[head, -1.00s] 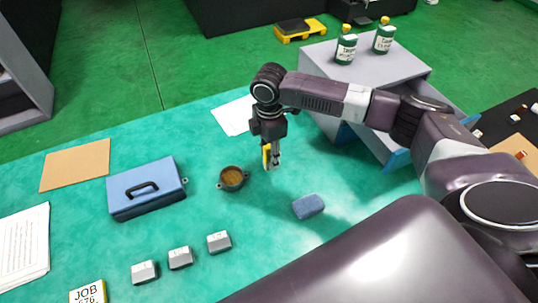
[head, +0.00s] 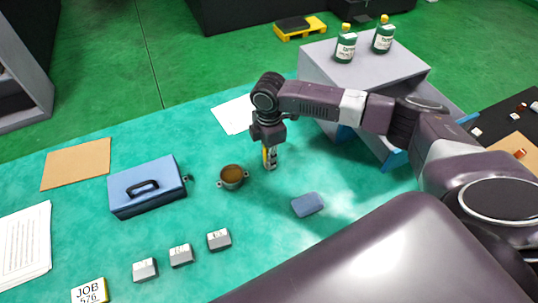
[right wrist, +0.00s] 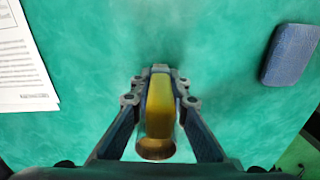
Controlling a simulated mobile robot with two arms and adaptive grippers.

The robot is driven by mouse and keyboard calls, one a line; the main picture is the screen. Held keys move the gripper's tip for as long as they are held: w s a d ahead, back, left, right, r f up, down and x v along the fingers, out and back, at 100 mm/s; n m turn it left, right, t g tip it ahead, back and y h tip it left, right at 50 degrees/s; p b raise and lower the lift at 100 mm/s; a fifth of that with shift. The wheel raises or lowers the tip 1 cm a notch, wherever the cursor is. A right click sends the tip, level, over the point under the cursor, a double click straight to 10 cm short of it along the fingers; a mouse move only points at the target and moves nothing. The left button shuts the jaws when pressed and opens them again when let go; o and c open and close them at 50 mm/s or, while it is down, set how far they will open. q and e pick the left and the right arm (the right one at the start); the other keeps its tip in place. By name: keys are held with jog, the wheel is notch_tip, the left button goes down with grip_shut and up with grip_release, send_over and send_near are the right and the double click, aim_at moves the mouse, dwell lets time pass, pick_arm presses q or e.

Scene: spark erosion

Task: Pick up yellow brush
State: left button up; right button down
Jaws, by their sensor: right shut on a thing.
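The yellow brush (right wrist: 160,105) is between the fingers of my right gripper (right wrist: 160,82) in the right wrist view, with its brownish end toward the camera. In the head view my right gripper (head: 270,164) points down over the green table, right of the small round brown pot, and only a thin yellow strip of the brush (head: 265,156) shows beside the fingers. The gripper is shut on the brush. I cannot tell whether the brush touches the table. My left gripper is not in view.
The round pot (head: 232,176) stands close left of the gripper. A blue block (head: 307,204) lies to its lower right and also shows in the right wrist view (right wrist: 290,54). A blue case (head: 147,186) is further left. A grey drawer cabinet (head: 365,70) with bottles stands behind the right arm.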

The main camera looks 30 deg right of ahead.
jog(key=shift+r, duration=0.15)
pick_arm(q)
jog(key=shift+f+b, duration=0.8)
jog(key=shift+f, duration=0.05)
pick_arm(e)
notch_tip(320, 180, up, 20)
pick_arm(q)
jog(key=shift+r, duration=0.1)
pick_arm(e)
jog(key=shift+a, duration=0.1)
dwell(1.4)
